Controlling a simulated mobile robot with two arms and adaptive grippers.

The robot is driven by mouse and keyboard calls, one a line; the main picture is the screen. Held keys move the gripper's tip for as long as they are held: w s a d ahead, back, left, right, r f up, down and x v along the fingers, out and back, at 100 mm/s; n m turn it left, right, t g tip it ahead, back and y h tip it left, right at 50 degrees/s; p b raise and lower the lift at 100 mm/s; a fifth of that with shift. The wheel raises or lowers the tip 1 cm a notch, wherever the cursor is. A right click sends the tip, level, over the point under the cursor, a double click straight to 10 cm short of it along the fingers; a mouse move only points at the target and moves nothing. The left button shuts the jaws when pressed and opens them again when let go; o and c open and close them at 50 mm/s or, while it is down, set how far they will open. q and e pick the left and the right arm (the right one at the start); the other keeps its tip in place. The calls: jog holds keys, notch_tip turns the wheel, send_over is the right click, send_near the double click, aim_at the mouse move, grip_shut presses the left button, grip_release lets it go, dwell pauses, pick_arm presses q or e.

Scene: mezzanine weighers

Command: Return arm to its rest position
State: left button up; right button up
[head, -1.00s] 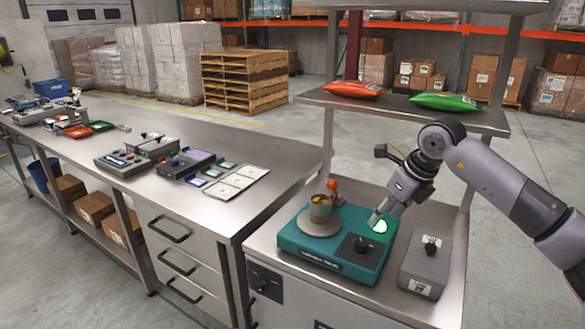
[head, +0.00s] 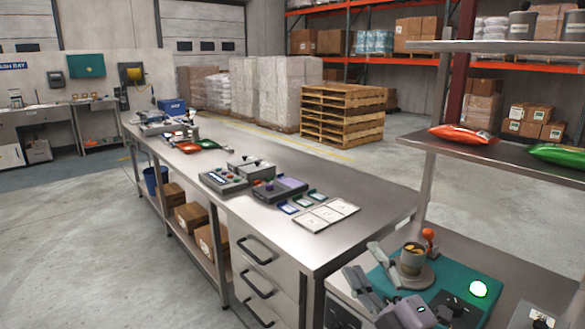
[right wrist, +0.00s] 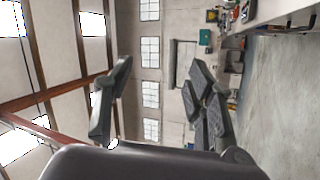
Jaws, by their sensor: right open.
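My right gripper (head: 362,262) is low in the head view, in front of the left part of the teal scale (head: 448,277). Its fingers are spread and nothing is between them. The right wrist view also shows the fingers (right wrist: 158,68) apart and empty, with wall and windows behind. A cup with yellowish contents (head: 412,259) stands on the scale's round plate (head: 426,277). The gripper hides part of the scale's front. My left gripper is not in view.
An orange-topped knob (head: 429,235) stands behind the cup. A shelf (head: 500,160) above holds an orange bag (head: 463,135) and a green bag (head: 560,156). The long steel bench (head: 345,190) carries several devices and cards (head: 328,214). Open floor lies beyond it.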

jog(key=s+d+f+m+g+h, duration=0.3)
jog(key=f+m, duration=0.2)
jog(key=f, duration=0.2)
jog(key=s+d+f+m+g+h, duration=0.2)
jog(key=s+d+f+m+h, duration=0.15)
jog(key=f, duration=0.35)
jog(key=s+d+f+m+g+h, duration=0.2)
jog(key=s+f+m+g+h, duration=0.15)
jog(key=f+m, duration=0.3)
jog(key=s+a+f+m+g+y, duration=0.1)
jog(key=s+f+g, duration=0.4)
jog(key=s, duration=0.4)
jog(key=s+a+f+m+g, duration=0.1)
jog(key=s+f+g, duration=0.2)
jog(key=s+f, duration=0.5)
jog(key=s+f+g, duration=0.1)
jog(key=s+f, duration=0.1)
jog(key=f, duration=1.1)
jog(key=s+f, duration=0.2)
jog(key=f, duration=1.1)
jog(key=s+d+f+g, duration=0.1)
jog(key=s+d+f, duration=0.2)
jog(key=s+f, duration=1.1)
jog(key=shift+s+d+f, duration=0.15)
jog(key=shift+s+f, duration=0.2)
jog(key=shift+s, duration=0.85)
